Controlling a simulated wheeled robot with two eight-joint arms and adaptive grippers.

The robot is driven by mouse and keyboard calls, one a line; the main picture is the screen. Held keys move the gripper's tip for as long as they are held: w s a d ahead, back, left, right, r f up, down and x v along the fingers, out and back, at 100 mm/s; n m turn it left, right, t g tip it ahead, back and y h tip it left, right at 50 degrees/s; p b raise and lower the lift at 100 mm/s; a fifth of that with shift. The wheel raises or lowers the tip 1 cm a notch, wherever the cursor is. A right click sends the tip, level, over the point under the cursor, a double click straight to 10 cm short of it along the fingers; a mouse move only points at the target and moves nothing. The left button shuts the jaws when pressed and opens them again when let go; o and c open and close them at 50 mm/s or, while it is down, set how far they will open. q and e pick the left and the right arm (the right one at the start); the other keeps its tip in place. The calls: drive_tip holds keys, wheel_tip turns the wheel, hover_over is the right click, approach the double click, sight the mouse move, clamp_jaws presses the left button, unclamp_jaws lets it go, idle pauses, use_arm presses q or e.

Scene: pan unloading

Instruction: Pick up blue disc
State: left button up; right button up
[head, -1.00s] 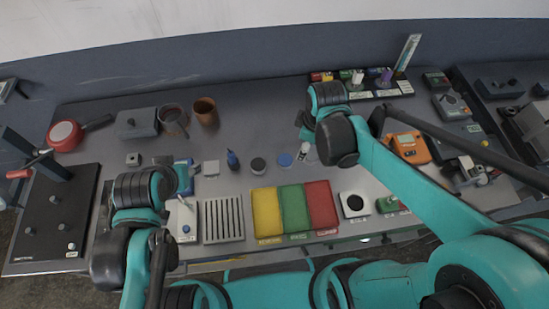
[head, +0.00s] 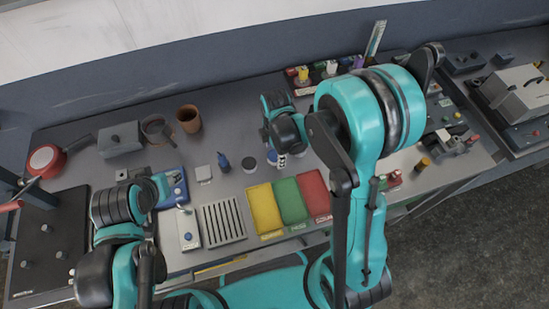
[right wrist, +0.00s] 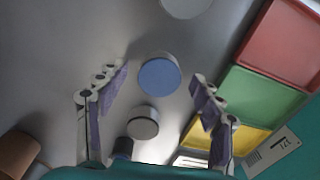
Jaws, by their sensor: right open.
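The blue disc (right wrist: 159,77) lies flat on the grey table in the right wrist view, between and beyond the two spread fingers of my right gripper (right wrist: 161,78). The fingers are open, with nothing between them that they touch. In the head view the blue disc (head: 272,157) shows only in part beside my right gripper (head: 281,162), which points down above it. My left arm is at the left of the head view; its fingers cannot be made out.
Another pale disc (right wrist: 187,5) is at the wrist view's top edge. Yellow (head: 264,208), green (head: 290,200) and red (head: 313,193) trays lie nearer. A brown cup (head: 189,119) stands farther left.

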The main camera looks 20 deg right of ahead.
drive_tip(key=shift+f, duration=0.4)
drive_tip(key=c, duration=1.4)
drive_tip(key=shift+o, duration=0.2)
drive_tip(key=shift+r, duration=0.1)
